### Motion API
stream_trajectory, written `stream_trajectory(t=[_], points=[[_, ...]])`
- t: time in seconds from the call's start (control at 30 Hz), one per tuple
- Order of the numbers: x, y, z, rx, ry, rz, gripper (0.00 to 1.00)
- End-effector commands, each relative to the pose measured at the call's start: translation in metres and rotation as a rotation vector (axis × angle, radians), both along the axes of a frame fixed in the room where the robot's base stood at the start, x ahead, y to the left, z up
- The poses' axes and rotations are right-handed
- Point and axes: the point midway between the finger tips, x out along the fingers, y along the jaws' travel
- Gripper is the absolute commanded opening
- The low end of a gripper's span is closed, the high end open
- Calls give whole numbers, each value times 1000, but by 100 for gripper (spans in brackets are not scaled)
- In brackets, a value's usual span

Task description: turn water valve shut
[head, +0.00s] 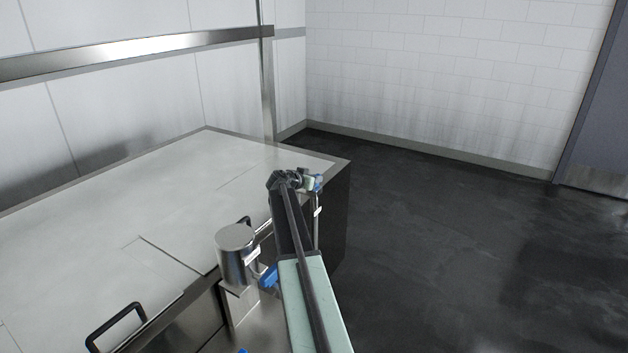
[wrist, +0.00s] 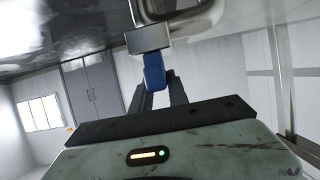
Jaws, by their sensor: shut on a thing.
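A blue valve handle (wrist: 153,72) sits between the two dark fingers of my gripper (wrist: 156,92) in the wrist view. The fingers are shut on it. A pale rectangular piece (wrist: 148,39) and a curved steel pipe (wrist: 185,25) show just beyond the handle.
A large steel-topped vat (head: 130,210) fills the left. A steel cylinder (head: 236,252) and another blue handle (head: 268,277) stand close to my arm's left. A black handle (head: 116,325) is at the lower left. The dark floor (head: 440,240) to the right is clear.

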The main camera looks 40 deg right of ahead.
Motion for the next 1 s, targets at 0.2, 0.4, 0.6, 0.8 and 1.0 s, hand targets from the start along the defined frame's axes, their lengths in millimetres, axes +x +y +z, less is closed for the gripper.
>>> stream_trajectory(t=[0.2,0.4,0.6,0.8,1.0], points=[[-2,0,-2,7,-1,-10,0],[-2,0,-2,7,-1,-10,40],[-1,0,-1,5,1,-7,42],[-2,4,1,4,1,-4,42],[-9,31,15,4,1,-2,42]])
